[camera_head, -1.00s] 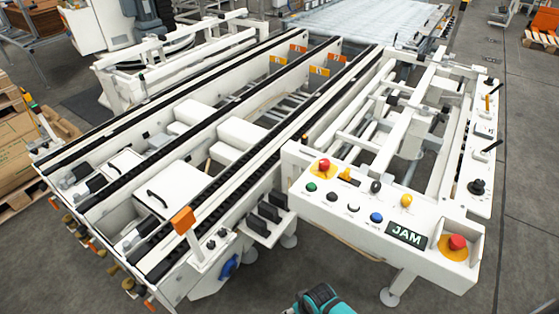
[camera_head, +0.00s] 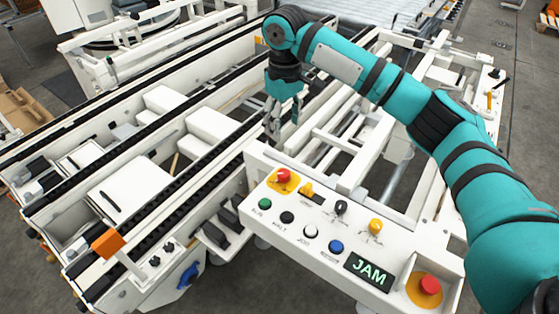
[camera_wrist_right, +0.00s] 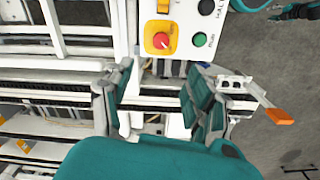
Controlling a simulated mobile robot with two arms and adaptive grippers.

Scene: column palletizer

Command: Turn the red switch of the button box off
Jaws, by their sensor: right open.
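The white button box (camera_head: 300,232) stands at the front of the conveyor. A red switch (camera_head: 283,175) on a yellow plate sits at its far left corner; it also shows in the wrist view (camera_wrist_right: 161,40), near the top. A second red knob (camera_head: 429,287) on yellow is at the box's right end. My right gripper (camera_head: 282,126) points down above the conveyor rails, beyond the red switch and apart from it. In the wrist view its fingers are spread with nothing between them. A small teal and dark part at that view's top right may be my left gripper; its fingers are unclear.
Beside the red switch are a yellow knob (camera_head: 307,190), a green button (camera_head: 265,203) and other controls. A lit JAM display (camera_head: 369,271) is on the box. An orange flag-like block (camera_head: 107,243) stands left. My right arm crosses above the right-hand frame.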

